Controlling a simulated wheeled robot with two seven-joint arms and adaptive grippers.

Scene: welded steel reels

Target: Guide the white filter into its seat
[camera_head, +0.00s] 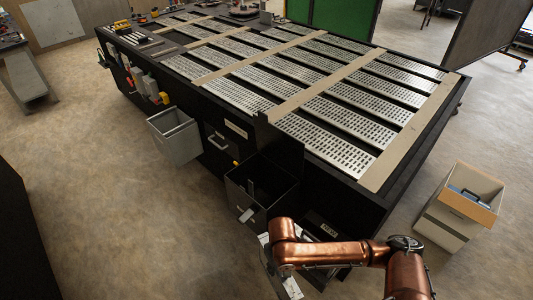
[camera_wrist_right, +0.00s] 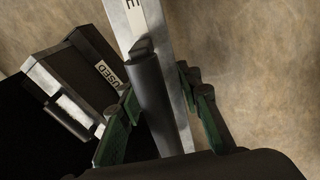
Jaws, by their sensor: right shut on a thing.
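In the head view my copper right arm comes in at the bottom and hides most of this gripper. A pale strip (camera_head: 292,287), probably part of the filter, shows below the wrist. I cannot make out the seat. My left gripper is not in view.
A black box labelled USED (camera_wrist_right: 90,65) is left of the filter. A box (camera_head: 450,220) stands at right.

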